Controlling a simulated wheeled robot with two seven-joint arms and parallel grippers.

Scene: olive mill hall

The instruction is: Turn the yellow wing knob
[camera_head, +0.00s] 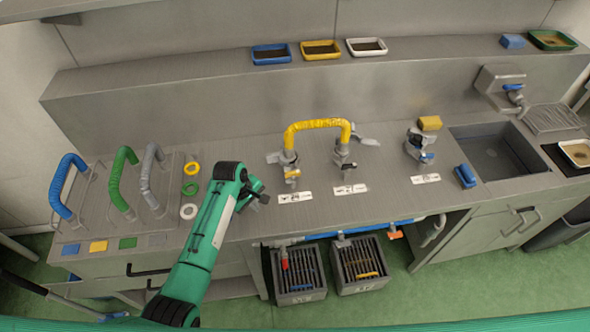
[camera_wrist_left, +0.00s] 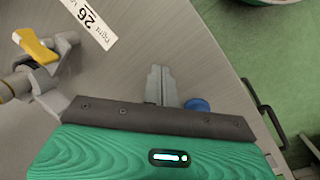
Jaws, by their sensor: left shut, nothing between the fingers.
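The yellow wing knob (camera_head: 291,174) sits on the left valve, under the left end of the yellow hose arch (camera_head: 318,125). In the left wrist view the yellow wing knob (camera_wrist_left: 35,46) shows at the upper left, on a grey metal fitting. My left gripper (camera_head: 260,193) is at the counter's front part, left of the knob and apart from it. In the left wrist view its fingertips (camera_wrist_left: 160,72) are together, with nothing between them. My right gripper is not in view.
White labels lie in front of the valves, one beside the knob (camera_head: 295,197). Blue, green and grey hoses (camera_head: 120,178) stand at the left. Another valve (camera_head: 419,145) and the sink (camera_head: 495,150) are to the right. Two slatted crates (camera_head: 299,273) sit below the counter.

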